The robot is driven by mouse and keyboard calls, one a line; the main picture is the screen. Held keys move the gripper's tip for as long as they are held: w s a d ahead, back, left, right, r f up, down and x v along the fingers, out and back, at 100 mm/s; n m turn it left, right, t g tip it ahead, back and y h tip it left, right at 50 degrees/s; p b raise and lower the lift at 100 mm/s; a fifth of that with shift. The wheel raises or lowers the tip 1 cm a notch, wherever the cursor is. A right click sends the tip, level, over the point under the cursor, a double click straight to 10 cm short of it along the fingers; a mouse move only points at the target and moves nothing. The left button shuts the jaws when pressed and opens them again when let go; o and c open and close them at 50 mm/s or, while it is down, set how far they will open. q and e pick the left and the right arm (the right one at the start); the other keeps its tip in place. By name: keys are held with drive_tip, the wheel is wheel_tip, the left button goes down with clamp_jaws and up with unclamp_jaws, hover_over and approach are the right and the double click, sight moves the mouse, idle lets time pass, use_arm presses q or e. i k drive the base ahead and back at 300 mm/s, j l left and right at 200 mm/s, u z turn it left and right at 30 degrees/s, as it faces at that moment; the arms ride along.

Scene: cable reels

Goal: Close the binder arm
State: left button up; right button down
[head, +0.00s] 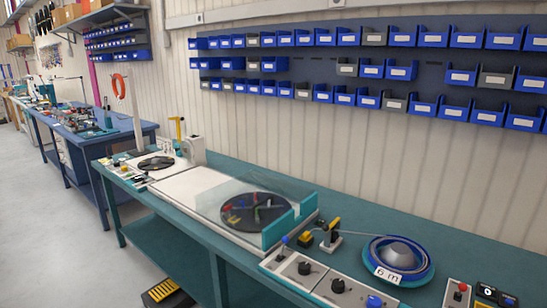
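I cannot tell for certain which part is the binder arm. A yellow handle (177,127) stands upright beside a small white and grey machine (192,150) at the far left end of the teal bench. A black round disc (156,163) lies in front of that machine. Nearer, a larger white machine (190,187) holds a dark round plate (240,212) with coloured pegs, partly under a clear sheet. Neither of my grippers shows in the head view.
The teal bench (330,205) runs along the wall. On it are a control panel (335,283) with knobs and a blue coil of cable (410,268) labelled "6 m". A black and yellow step (165,293) stands on the floor. Grey floor (60,230) is clear at left.

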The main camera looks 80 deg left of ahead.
sight(177, 119)
drive_tip(key=u, duration=3.5)
drive_tip(key=i+j+u, duration=0.45)
drive_tip(key=i, duration=0.3)
drive_tip(key=i+j+u, duration=0.25)
drive_tip(key=i, duration=0.8)
drive_tip(key=i+u, duration=0.3)
drive_tip(key=i, duration=0.75)
